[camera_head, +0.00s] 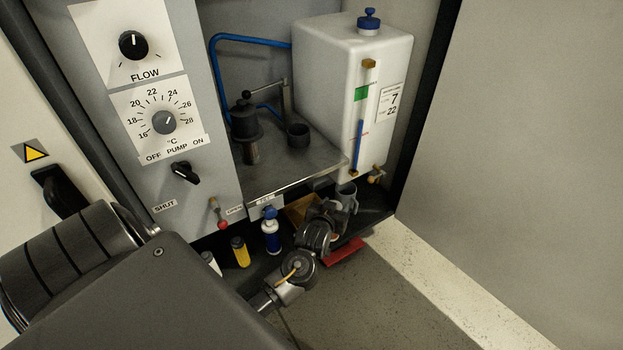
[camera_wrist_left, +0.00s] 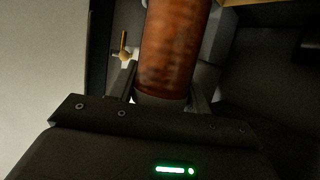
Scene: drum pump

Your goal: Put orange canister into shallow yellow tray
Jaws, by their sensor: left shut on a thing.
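In the left wrist view, the orange canister (camera_wrist_left: 172,45) looks brown-orange and stands between the two fingers of my left gripper (camera_wrist_left: 166,88), which is shut on it near its lower end in the picture. In the head view the dark body of my left arm fills the lower left, and I cannot make out the canister or the fingertips. My right gripper is not in view.
A blue-and-white bottle (camera_head: 271,237) and a yellow-bodied container (camera_head: 240,252) stand left of the dark fittings (camera_head: 318,236). A red piece (camera_head: 346,252) lies at the front edge. Above are the shelf (camera_head: 300,171) and white tank (camera_head: 350,90). The grey panel (camera_head: 520,130) bounds the right.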

